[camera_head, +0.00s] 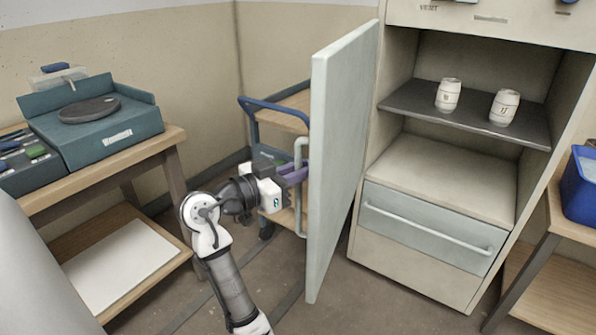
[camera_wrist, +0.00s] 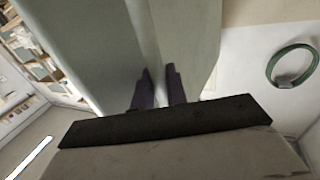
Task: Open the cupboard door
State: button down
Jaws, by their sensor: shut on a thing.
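The cupboard (camera_head: 436,166) stands at the right in the head view. Its pale green door (camera_head: 340,150) is swung wide open on its left side, and the inside shows. My gripper (camera_head: 300,174) is at the outer face of the door, shut on the light door handle (camera_head: 298,153). In the wrist view the purple fingers (camera_wrist: 158,90) close around the handle bar (camera_wrist: 147,40), with the door face (camera_wrist: 90,45) behind. The fingertips are partly hidden by the handle and door edge in the head view.
Two small white barrel-shaped pots (camera_head: 448,95) stand on the dark shelf (camera_head: 420,100), above a drawer (camera_head: 430,222). A trolley with a blue rail (camera_head: 262,103) stands behind my gripper. A bench with a scale (camera_head: 100,130) is at the left, and a blue bin (camera_head: 582,185) is at the right.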

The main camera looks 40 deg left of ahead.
dwell(0.4)
jog(key=c, duration=1.5)
grip_release()
jog(key=b+v, duration=0.1)
jog(key=v, duration=1.3)
jog(key=shift+w, duration=0.15)
